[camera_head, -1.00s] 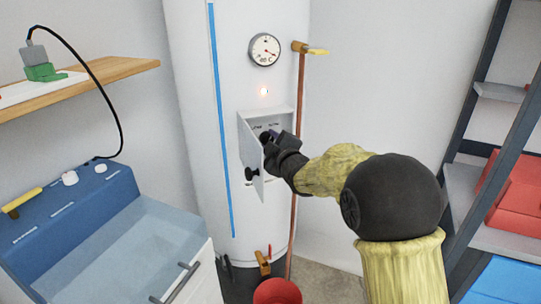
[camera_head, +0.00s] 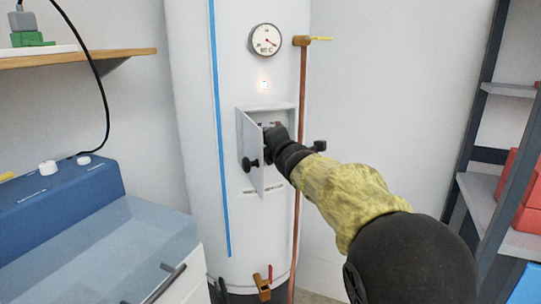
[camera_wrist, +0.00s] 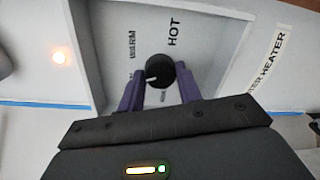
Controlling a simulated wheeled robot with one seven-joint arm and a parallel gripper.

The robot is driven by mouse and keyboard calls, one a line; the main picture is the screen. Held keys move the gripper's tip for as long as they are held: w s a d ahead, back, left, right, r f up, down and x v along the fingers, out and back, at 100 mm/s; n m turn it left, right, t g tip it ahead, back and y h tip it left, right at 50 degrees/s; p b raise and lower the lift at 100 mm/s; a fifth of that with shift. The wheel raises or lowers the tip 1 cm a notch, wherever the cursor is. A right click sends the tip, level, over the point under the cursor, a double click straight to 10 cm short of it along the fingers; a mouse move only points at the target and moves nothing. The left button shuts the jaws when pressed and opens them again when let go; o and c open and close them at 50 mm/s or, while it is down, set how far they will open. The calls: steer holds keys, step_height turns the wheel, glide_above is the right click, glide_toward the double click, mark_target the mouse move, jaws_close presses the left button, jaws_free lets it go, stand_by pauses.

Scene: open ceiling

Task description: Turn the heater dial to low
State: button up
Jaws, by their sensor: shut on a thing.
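The heater dial (camera_wrist: 158,69) is a round black knob inside the small open box on the white tank. In the wrist view its white pointer mark faces left and slightly down. The printed word WARM is up and left of it, HOT is above it, and another label below is mostly hidden. My gripper (camera_wrist: 160,74) is shut on the dial, with a purple finger on each side. In the head view my gripper (camera_head: 274,132) reaches into the box, and the dial is hidden behind it.
The box door (camera_head: 250,150), with a black knob, stands open close to the left of my gripper. A lit indicator (camera_head: 264,84) and a round gauge (camera_head: 266,39) are above. A copper pipe (camera_head: 299,180) runs at the right.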

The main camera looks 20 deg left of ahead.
steer(key=shift+f+n+b, duration=0.2)
steer(key=shift+n+b, duration=1.15)
steer(key=shift+n, duration=0.05)
steer(key=o, duration=1)
steer(key=shift+r, duration=0.1)
steer(key=b+v, duration=0.5)
steer(key=v, duration=1.2)
steer(key=shift+s, duration=0.2)
